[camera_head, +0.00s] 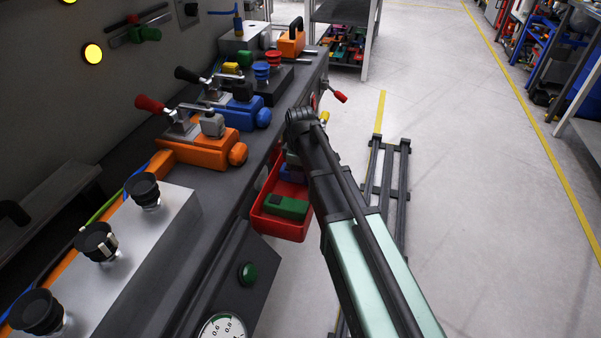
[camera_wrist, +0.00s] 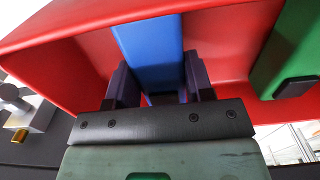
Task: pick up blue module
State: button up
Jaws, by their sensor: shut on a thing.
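The blue module (camera_wrist: 150,42) stands between the two dark fingers of my gripper (camera_wrist: 160,82) in the wrist view, inside the red bin (camera_wrist: 222,45). My gripper is shut on it, with one finger along each side. In the head view part of the blue module (camera_head: 290,173) shows in the back of the red bin (camera_head: 283,228). My arm hides the rest of it and most of my gripper there. Whether the module still touches the bin floor I cannot tell.
A green module (camera_head: 287,207) lies in the front of the bin; it also shows at the right in the wrist view (camera_wrist: 292,55). The bin hangs at the bench side. An orange clamp unit (camera_head: 200,150) and a blue one (camera_head: 235,112) stand on the bench.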

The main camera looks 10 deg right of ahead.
notch_tip(320, 180, up, 20)
jog(key=p, duration=2)
